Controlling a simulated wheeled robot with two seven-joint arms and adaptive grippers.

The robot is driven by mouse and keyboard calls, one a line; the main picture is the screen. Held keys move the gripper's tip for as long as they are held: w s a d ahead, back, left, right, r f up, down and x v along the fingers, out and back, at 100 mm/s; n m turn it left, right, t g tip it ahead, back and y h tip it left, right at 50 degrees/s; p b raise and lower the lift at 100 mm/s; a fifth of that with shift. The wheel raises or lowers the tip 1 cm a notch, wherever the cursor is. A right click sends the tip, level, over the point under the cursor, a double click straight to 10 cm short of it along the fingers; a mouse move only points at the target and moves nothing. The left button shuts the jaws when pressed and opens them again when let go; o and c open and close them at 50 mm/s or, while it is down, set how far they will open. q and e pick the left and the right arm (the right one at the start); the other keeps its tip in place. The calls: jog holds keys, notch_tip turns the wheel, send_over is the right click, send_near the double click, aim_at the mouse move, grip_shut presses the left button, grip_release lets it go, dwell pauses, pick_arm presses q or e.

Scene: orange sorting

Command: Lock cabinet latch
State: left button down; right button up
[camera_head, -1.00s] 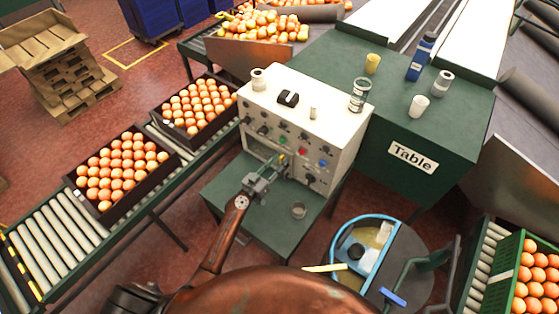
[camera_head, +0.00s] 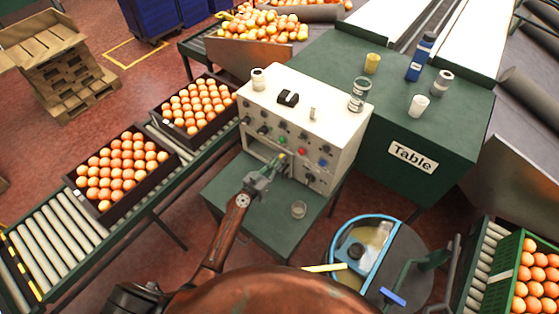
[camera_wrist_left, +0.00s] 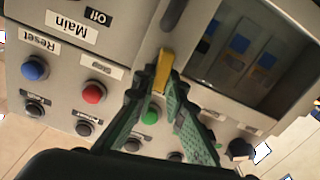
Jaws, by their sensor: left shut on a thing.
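The white control cabinet (camera_head: 306,118) stands on a green stand, with knobs and buttons on its front. My left gripper (camera_head: 277,165) reaches its lower front, beside an open-looking recess (camera_head: 257,150). In the left wrist view, the green fingers of this gripper (camera_wrist_left: 158,92) are shut on a narrow yellow piece (camera_wrist_left: 164,66), which looks like the latch handle. The fingers hide part of the handle and some of the panel. My right gripper is not in view.
In the left wrist view, a blue button (camera_wrist_left: 35,69) and a red button (camera_wrist_left: 93,92) sit close left of the fingers. The green table (camera_head: 440,115) behind holds several containers. Orange crates line the left conveyor.

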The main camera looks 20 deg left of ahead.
pick_arm(q)
jog(key=shift+n, duration=0.4)
jog(key=n, duration=0.5)
jog(key=n+b, duration=0.1)
jog(key=n, duration=0.4)
jog(key=a+f+n, duration=0.1)
jog(key=n, duration=0.4)
jog(key=shift+w+f, duration=0.1)
jog(key=shift+w, duration=0.1)
dwell(0.3)
jog(key=c, duration=2)
grip_release()
jog(key=shift+o, duration=0.2)
